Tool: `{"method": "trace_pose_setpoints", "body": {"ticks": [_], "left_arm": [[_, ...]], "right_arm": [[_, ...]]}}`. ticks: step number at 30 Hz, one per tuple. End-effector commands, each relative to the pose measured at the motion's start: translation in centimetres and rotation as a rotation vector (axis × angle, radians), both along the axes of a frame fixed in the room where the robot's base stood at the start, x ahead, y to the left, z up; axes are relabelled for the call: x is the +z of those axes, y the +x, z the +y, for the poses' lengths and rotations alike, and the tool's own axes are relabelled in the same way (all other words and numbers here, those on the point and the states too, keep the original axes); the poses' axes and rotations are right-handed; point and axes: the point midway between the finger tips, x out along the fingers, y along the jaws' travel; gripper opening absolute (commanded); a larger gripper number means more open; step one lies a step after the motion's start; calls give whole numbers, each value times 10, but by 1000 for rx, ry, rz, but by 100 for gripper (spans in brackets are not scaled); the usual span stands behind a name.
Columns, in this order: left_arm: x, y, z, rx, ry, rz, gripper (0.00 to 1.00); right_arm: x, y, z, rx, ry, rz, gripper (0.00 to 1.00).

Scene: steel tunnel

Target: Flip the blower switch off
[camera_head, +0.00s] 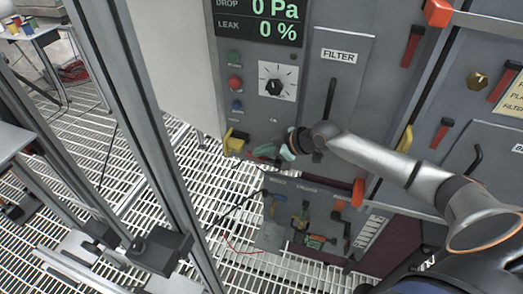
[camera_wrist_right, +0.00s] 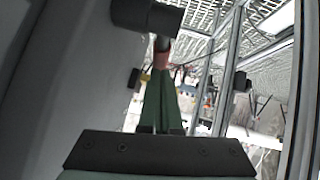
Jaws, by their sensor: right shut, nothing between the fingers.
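The grey control panel (camera_head: 258,115) carries a black rotary knob on a white plate (camera_head: 276,84) and small green, red and blue buttons. No label reading blower is legible, so I cannot tell for sure which part is the blower switch. My right gripper (camera_head: 264,153) is at the panel's lower edge, below the knob. Its green fingers (camera_wrist_right: 162,100) are shut and empty in the right wrist view. Just beyond their tips is a reddish part (camera_wrist_right: 163,57) below a dark round fitting (camera_wrist_right: 147,15); contact is unclear. My left gripper does not show.
A yellow part (camera_head: 235,141) sits at the panel's lower left corner. A filter door (camera_head: 340,70) with a dark handle is to the right. A metal post (camera_head: 140,110) stands on the left over grated floor.

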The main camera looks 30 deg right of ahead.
Motion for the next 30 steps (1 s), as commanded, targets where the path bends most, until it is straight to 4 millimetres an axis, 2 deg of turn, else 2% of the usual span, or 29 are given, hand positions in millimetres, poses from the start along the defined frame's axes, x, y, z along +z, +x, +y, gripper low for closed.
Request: {"method": "trace_pose_setpoints", "body": {"ticks": [5, 14, 30], "left_arm": [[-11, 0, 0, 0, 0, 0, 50], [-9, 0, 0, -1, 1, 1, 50], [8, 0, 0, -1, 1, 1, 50]], "right_arm": [[-15, 4, 2, 0, 1, 0, 0], [-17, 3, 2, 0, -3, 7, 0], [2, 3, 2, 0, -2, 5, 0]]}}
